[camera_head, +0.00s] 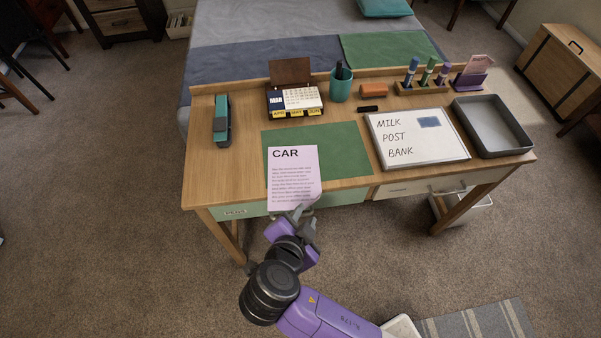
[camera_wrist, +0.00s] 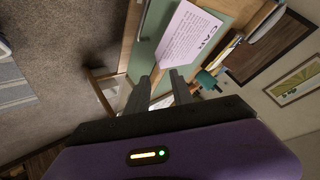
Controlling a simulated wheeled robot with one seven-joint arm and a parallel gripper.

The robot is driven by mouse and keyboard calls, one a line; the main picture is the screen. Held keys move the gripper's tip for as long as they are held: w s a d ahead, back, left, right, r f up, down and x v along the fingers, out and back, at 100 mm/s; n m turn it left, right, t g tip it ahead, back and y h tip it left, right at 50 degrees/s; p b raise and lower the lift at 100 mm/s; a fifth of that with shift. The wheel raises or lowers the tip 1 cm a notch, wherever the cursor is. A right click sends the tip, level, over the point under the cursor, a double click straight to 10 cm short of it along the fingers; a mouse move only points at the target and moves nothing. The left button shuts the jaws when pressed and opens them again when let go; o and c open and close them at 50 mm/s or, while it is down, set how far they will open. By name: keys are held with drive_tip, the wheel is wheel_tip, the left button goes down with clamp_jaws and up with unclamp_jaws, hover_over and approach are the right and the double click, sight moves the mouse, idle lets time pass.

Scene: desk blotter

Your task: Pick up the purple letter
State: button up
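A pale lilac-pink letter (camera_head: 293,178) headed "CAR" lies on the green blotter (camera_head: 345,148), its near end reaching over the desk's front edge. It also shows in the wrist view (camera_wrist: 182,38), just beyond my fingertips. My gripper (camera_head: 304,213) is at the letter's near edge, toward its right corner. In the wrist view my gripper (camera_wrist: 159,76) has its two fingers apart with a gap between them, and the letter's end is close ahead of that gap. I cannot tell whether a finger touches the paper.
A whiteboard (camera_head: 448,151) and grey tray (camera_head: 494,147) stand right of the blotter. Floor before the desk is mostly clear.

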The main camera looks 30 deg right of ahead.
drive_tip(key=p+x, duration=0.1)
drive_tip(key=x, duration=0.6)
drive_tip(key=shift+f, duration=0.3)
drive_tip(key=shift+d, duration=0.15)
drive_tip(key=shift+c, duration=0.5)
drive_tip(key=shift+s, duration=0.1)
clamp_jaws()
